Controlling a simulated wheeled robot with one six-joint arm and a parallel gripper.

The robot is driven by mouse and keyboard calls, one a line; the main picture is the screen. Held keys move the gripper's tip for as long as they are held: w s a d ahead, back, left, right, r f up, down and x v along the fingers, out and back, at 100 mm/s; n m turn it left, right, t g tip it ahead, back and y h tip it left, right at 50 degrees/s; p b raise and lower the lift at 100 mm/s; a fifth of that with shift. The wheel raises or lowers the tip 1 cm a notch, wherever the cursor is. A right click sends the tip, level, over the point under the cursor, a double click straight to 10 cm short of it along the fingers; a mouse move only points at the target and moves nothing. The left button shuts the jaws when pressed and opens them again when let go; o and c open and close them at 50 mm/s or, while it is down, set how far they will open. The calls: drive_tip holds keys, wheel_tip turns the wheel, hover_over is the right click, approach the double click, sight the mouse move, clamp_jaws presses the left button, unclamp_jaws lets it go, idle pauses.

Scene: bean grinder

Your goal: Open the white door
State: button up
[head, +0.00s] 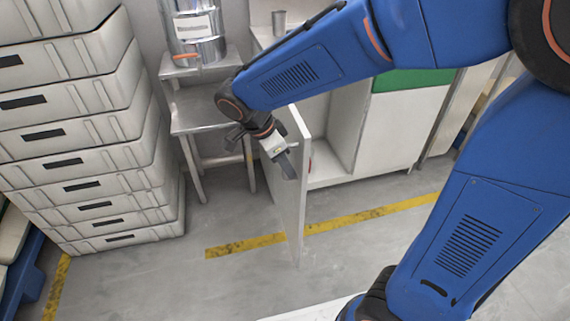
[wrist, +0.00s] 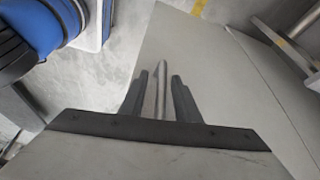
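The white door (head: 293,215) stands swung out from the white cabinet, seen nearly edge-on in the head view. In the wrist view its pale panel (wrist: 225,75) fills much of the middle and right. My gripper (head: 287,168) is at the door's outer face. In the wrist view my gripper's two dark fingers (wrist: 160,92) lie on either side of a metal bar handle (wrist: 160,75) and appear closed on it. The finger contact is partly hidden in the head view.
The open cabinet (head: 335,135) shows behind the door, with a green-topped panel (head: 412,80) to its right. A metal table (head: 205,112) bearing a steel container (head: 195,30) stands left of it. Stacked grey crates (head: 80,130) fill the left. Floor (head: 170,280) in front is clear, with yellow tape.

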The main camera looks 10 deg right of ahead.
drive_tip(key=shift+r, duration=0.1)
drive_tip(key=v, duration=1.7)
drive_tip(key=shift+a+r, duration=0.1)
drive_tip(key=shift+a, duration=0.1)
